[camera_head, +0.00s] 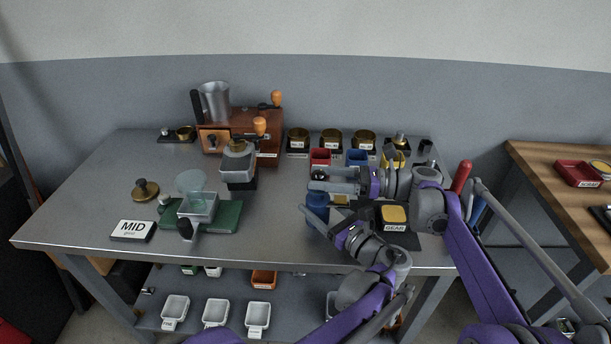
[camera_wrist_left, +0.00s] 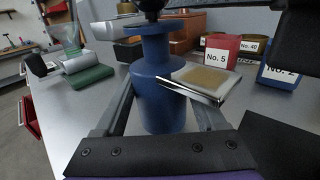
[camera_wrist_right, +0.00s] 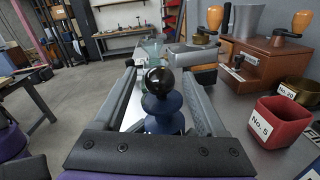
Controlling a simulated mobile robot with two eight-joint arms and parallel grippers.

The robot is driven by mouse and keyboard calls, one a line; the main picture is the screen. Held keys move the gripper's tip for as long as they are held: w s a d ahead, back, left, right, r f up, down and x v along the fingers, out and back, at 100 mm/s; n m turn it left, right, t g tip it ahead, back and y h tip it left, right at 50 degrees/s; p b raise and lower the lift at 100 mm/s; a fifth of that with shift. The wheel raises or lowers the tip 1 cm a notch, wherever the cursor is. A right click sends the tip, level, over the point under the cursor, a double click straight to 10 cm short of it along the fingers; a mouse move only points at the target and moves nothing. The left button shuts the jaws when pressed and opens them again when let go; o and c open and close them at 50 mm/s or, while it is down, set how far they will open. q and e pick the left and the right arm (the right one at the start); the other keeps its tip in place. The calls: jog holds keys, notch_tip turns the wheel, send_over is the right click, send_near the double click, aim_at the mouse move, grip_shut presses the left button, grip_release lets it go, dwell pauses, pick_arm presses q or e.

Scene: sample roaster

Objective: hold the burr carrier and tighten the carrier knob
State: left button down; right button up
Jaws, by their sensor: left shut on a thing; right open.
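The burr carrier is a blue flanged cylinder (camera_head: 317,203) standing upright near the table's front, right of the middle; its body (camera_wrist_left: 160,100) fills the middle of the left wrist view. My left gripper (camera_head: 315,217) is shut on the body, one finger on each side. The carrier knob is a black ball (camera_wrist_right: 160,80) on top of the carrier; it also shows partly at the top of the left wrist view (camera_wrist_left: 152,5). My right gripper (camera_wrist_right: 165,85) is open, reaching in level from the right, its fingers on either side of the knob with gaps visible.
A red No. 5 bin (camera_head: 320,157) and a blue bin (camera_head: 357,157) stand behind the carrier. A black GEAR stand (camera_head: 402,228) is to the right. Bare table lies between mat and carrier.

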jog(key=a, duration=0.3)
jog(key=shift+w+a, duration=0.15)
jog(key=shift+a, duration=0.25)
grip_shut()
